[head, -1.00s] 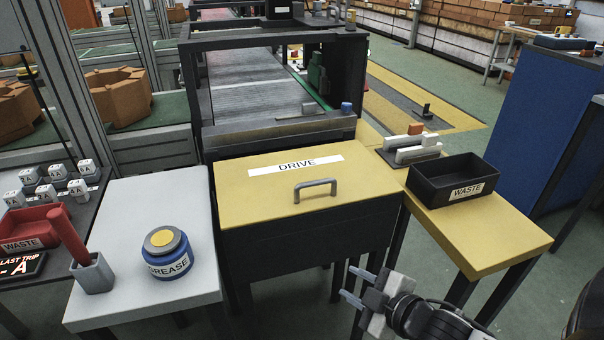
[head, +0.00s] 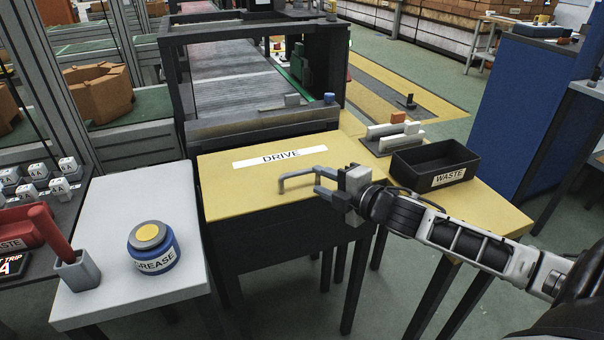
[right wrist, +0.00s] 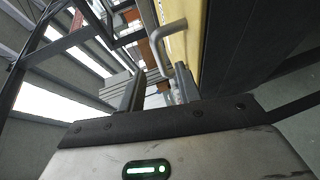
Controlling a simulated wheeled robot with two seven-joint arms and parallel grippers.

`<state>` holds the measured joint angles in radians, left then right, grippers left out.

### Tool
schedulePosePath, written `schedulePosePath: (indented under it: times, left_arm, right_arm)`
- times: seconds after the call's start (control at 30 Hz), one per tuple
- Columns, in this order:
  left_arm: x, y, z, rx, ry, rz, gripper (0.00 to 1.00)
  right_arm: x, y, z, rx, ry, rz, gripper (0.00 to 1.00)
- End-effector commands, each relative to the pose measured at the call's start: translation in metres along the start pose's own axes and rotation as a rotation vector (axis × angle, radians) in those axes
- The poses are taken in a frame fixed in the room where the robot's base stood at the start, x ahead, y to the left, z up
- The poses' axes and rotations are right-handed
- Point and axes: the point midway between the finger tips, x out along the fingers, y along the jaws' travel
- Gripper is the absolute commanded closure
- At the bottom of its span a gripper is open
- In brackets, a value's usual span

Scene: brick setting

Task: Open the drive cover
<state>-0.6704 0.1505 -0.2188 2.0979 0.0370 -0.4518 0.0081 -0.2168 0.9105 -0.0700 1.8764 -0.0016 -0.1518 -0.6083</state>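The drive cover (head: 240,185) is a yellow panel labelled DRIVE, lying flat and closed on a dark housing. Its grey bar handle (head: 297,177) stands up near the front edge. My right gripper (head: 317,181) is open, its two fingers pointing left at the handle's right end. In the right wrist view the handle (right wrist: 168,35) shows just beyond the fingertips (right wrist: 158,70), close to the right finger, with the yellow cover (right wrist: 193,30) beside it. I cannot tell whether they touch. My left gripper is not in view.
A black WASTE bin (head: 435,168) and a tray of white blocks (head: 393,138) sit on the yellow table to the right. A blue GREASE tub (head: 152,250) stands on the white table to the left. The conveyor frame (head: 262,117) rises behind the cover.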

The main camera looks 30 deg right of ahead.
Motion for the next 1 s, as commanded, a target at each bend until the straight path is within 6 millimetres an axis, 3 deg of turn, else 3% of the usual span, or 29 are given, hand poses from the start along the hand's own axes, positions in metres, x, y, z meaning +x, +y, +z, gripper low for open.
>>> schedulePosePath:
  times: [0.4, 0.87, 1.0]
  left_arm:
    - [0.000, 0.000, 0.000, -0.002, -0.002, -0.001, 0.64]
    - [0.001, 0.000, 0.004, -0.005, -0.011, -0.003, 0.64]
    - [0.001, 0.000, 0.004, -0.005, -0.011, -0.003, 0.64]
  right_arm:
    - [0.059, 0.001, 0.000, 0.004, 0.000, 0.002, 0.66]
    - [0.070, -0.001, -0.001, 0.002, 0.000, -0.002, 0.66]
    - [0.070, -0.001, -0.001, 0.002, 0.000, -0.001, 0.99]
